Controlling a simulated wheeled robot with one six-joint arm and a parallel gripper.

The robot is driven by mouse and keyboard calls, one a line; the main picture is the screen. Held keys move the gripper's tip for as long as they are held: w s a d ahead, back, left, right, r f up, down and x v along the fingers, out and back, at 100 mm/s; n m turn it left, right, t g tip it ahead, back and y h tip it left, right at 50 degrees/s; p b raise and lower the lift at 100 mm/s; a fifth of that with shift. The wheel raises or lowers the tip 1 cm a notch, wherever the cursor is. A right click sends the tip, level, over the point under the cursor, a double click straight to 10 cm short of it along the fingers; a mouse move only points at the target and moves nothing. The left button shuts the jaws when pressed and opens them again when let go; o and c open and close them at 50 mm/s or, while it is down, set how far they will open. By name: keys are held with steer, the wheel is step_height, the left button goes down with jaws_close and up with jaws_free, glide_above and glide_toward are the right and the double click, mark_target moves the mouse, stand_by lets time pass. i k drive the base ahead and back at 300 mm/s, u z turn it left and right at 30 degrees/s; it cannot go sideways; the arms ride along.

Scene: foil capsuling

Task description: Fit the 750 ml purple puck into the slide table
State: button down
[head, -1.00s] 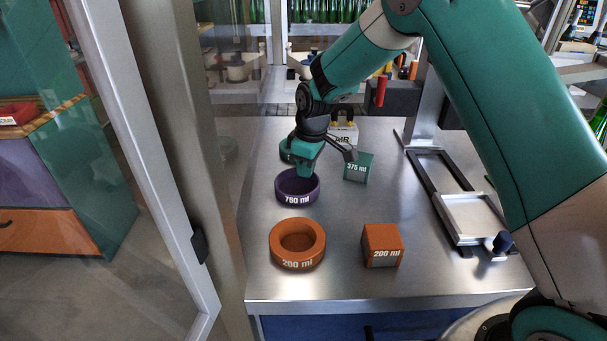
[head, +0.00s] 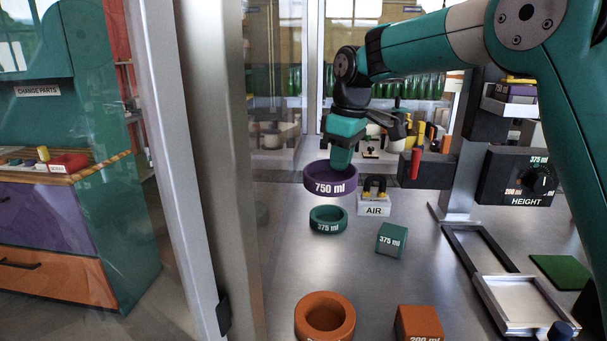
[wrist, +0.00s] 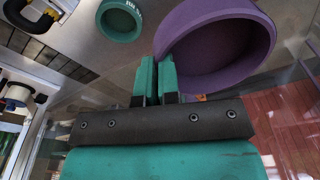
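The purple puck (head: 330,187), a ring labelled 750 ml, hangs in the air above the table's back left. My gripper (head: 340,168) is above it with its fingers down at its rim. In the wrist view my gripper (wrist: 158,75) has its two green fingers close together on the near wall of the purple puck (wrist: 247,22). The slide table is probably the silver square plate (head: 520,300) in a dark rail frame (head: 475,240) at the right; no label names it, and its plate looks empty.
A green 375 ml ring (head: 328,220) and green 375 ml block (head: 391,240) stand below. An orange ring (head: 325,311) and orange block (head: 418,322) are in front. An AIR box (head: 374,205), a post with a HEIGHT dial box (head: 520,178) and a green pad (head: 563,271) are farther right.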

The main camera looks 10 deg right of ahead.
mark_target(520, 305)
steer(key=k, duration=1)
